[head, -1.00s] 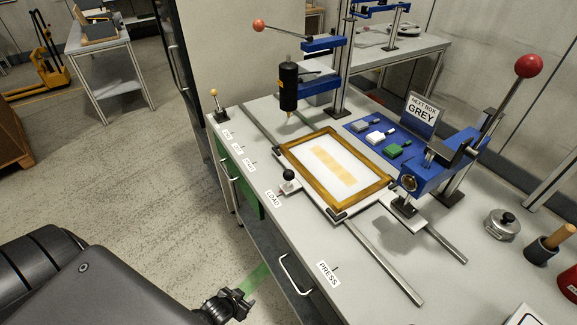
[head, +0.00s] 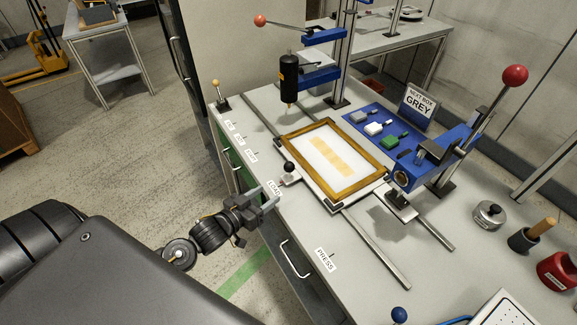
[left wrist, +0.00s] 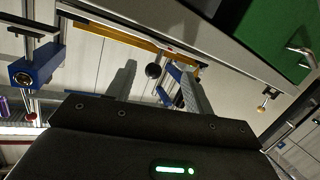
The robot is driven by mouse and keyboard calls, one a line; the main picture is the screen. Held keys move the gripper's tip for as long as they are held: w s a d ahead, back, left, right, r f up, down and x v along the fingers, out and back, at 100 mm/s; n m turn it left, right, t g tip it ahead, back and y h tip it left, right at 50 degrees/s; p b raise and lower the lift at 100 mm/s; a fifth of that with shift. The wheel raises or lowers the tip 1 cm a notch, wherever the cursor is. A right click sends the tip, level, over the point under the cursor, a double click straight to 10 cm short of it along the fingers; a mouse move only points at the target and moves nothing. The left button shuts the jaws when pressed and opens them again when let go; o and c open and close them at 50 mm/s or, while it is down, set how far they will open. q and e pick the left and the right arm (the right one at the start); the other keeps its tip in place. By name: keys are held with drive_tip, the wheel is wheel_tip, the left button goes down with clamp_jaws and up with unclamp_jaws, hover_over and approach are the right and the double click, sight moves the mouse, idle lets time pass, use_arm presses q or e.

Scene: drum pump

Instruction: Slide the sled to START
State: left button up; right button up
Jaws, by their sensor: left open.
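The sled (head: 313,201) is a pale plate on two rails. It carries a wooden frame (head: 380,181) around a white sheet with a tan patch. A black ball knob (head: 289,168) stands on the sled's front tab, beside the LOAD label (head: 274,188). My left gripper (head: 279,195) is open and empty at the bench's front edge, just short of the knob and apart from it. In the left wrist view the knob (left wrist: 153,70) shows between the two spread fingers (left wrist: 156,88). Smaller labels (head: 240,139) lie further left; I cannot read them clearly. My right gripper is out of view.
A black cylinder (head: 289,80) on a blue arm hangs behind the frame's left end. A blue lever press (head: 432,160) with a red ball stands at the right. The PRESS label (head: 326,260) is nearer. Bare rail (head: 380,252) runs towards the near right.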

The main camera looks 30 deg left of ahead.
sight(285, 169)
use_arm(q)
drive_tip(key=shift+w+a+r+m+t+h, duration=0.2)
drive_tip(key=shift+w+a+r+t+h, duration=0.2)
drive_tip(key=shift+r+h, duration=0.2)
drive_tip(key=shift+w+a+r+m+t+h, duration=0.25)
drive_tip(key=shift+w+r+t+h, duration=0.2)
drive_tip(key=shift+r, duration=0.25)
drive_tip(key=p+x, duration=0.2)
drive_tip(key=x, duration=0.7)
drive_tip(key=shift+r+p, duration=0.1)
drive_tip(key=shift+p, duration=0.2)
drive_tip(key=shift+x, duration=0.8)
clamp_jaws()
